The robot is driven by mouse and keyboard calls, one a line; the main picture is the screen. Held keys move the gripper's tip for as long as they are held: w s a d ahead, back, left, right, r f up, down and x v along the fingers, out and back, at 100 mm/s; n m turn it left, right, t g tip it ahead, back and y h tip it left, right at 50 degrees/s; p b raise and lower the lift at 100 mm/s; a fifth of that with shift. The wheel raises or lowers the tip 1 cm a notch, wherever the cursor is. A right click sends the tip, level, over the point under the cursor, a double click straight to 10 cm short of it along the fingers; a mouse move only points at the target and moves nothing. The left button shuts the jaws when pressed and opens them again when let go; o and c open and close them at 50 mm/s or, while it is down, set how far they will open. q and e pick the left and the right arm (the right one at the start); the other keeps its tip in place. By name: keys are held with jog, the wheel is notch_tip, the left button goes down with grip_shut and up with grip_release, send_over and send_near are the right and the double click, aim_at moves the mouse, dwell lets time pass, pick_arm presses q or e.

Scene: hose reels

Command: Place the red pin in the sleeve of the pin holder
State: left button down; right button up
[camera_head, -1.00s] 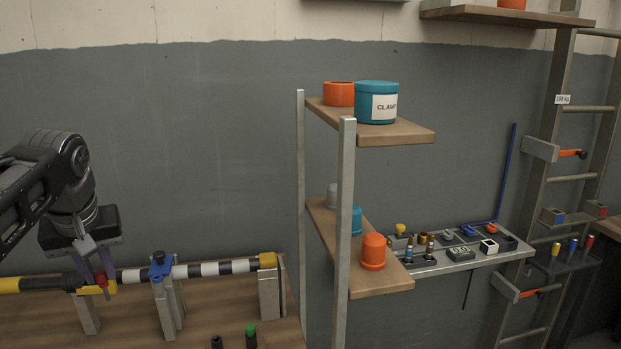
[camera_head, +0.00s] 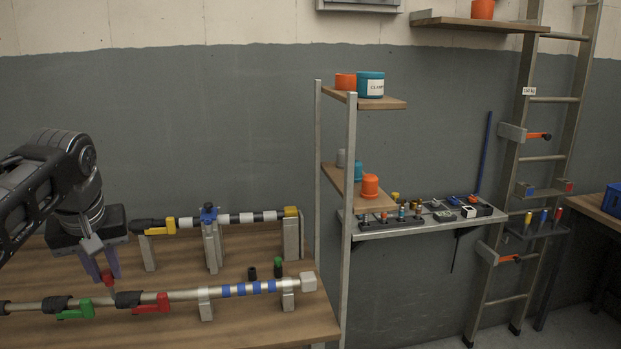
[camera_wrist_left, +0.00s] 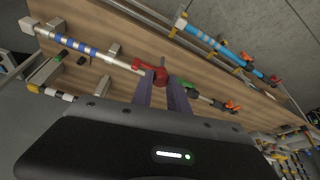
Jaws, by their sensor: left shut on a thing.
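My left gripper (camera_head: 104,274) is shut on the red pin (camera_head: 108,276), a small red piece between its fingertips. It is held in front of the black-and-white striped hose rod, left of the yellow lever (camera_head: 160,228). In the left wrist view the fingers (camera_wrist_left: 160,85) reach toward red parts, where the pin is hard to tell from a red lever behind it. Two small dark upright sleeves, seemingly the pin holder, stand on the table: one black and apparently empty (camera_head: 252,273), one topped with green (camera_head: 278,267). My right gripper is not in view.
A blue-striped rod (camera_head: 240,290) with red (camera_head: 150,304) and green (camera_head: 77,311) levers runs across the front of the wooden table (camera_head: 262,330). Metal stands hold both rods. A shelf post (camera_head: 348,220) rises at the table's right end.

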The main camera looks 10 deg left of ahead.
pick_arm(q)
jog(key=shift+s+d+f, duration=0.15)
jog(key=shift+s+f, duration=0.1)
jog(key=shift+s, duration=0.1)
jog(key=shift+d+f, duration=0.2)
jog(key=shift+f, duration=0.1)
jog(key=w+d+f+m+h, duration=0.1)
jog(key=w+d+f+m, duration=0.1)
jog(key=d+f, duration=0.8)
jog(key=w+d+f+m+h, duration=0.1)
jog(key=d+f+m, duration=0.3)
jog(key=d+f, duration=0.6)
notch_tip(320, 180, down, 8)
jog(key=shift+w+d+r+m, duration=0.2)
jog(key=shift+w+d+m, duration=0.1)
jog(key=shift+w, duration=0.3)
jog(key=shift+t, duration=0.3)
